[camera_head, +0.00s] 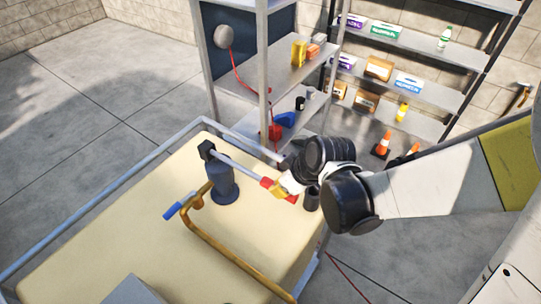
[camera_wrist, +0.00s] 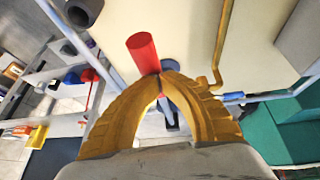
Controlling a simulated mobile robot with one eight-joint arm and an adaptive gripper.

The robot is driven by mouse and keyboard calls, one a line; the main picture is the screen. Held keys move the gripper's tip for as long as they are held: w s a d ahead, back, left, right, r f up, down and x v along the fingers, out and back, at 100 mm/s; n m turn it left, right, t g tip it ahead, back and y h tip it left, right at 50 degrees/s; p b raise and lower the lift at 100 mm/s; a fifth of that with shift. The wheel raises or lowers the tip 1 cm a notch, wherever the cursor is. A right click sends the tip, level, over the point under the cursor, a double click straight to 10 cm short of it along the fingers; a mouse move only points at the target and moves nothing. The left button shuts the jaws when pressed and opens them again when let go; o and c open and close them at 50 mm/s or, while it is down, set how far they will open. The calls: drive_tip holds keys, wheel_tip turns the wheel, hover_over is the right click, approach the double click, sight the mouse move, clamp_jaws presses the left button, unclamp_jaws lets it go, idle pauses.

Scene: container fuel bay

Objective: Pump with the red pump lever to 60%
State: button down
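The red pump lever is a grey rod with a red grip (camera_head: 291,198), running from a dark pivot block on the blue-grey hand pump (camera_head: 222,180) down to the right. In the wrist view its red grip (camera_wrist: 143,52) sticks out beyond my fingertips, with the grey rod behind. My gripper (camera_head: 277,188) has yellow fingers, which show red on both sides of them. In the wrist view my gripper (camera_wrist: 161,72) arches with its tips together at the grip, apparently clamped on it. No percentage readout can be made out.
The pump stands on a cream tank top (camera_head: 110,225) with a yellow pipe (camera_head: 215,245), a blue-handled valve (camera_head: 178,207) and a blue rail (camera_head: 100,205) around it. A shelf rack (camera_head: 262,85) stands close behind. Orange cones (camera_head: 383,142) are on the floor. Open floor lies left.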

wheel_tip(320, 180, down, 8)
drive_tip(key=b, duration=0.5)
drive_tip(key=shift+r+b, duration=0.25)
drive_tip(key=shift+b, duration=0.15)
